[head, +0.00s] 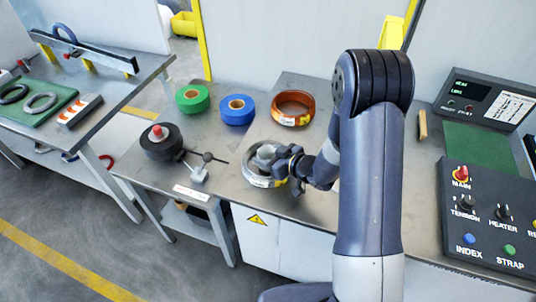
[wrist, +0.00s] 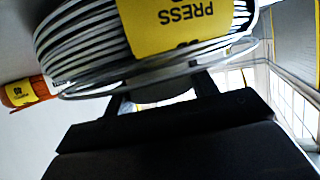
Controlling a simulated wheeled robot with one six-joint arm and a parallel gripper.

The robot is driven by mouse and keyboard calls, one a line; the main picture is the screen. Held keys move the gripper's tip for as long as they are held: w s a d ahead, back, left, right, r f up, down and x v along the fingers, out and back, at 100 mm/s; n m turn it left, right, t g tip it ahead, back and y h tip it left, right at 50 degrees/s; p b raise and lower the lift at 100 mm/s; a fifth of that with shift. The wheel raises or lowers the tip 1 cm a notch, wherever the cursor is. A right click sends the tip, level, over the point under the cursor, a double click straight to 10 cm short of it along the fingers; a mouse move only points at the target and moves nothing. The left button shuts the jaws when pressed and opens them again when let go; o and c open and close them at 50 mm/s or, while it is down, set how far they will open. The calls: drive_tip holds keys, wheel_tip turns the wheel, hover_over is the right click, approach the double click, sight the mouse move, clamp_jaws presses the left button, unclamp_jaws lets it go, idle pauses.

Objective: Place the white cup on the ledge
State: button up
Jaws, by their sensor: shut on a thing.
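The white cup (head: 264,151) looks light grey in the head view. It is between the fingers of my gripper (head: 282,160), which is shut on it. The cup overlaps the steel wire coil (head: 250,177), and I cannot tell how far above or inside the coil's opening it is. In the wrist view the coil (wrist: 85,45) with its yellow PRESS label fills the top. My fingers (wrist: 160,92) reach toward it, and only a shaded grey piece shows between them. No ledge can be picked out with certainty.
A green roll (head: 192,98), a blue roll (head: 237,109) and a copper coil (head: 293,108) lie behind on the metal table. A control panel (head: 490,215) is at the right.

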drive_tip(key=shift+f, duration=0.1)
drive_tip(key=o, duration=1)
drive_tip(key=shift+o, duration=0.2)
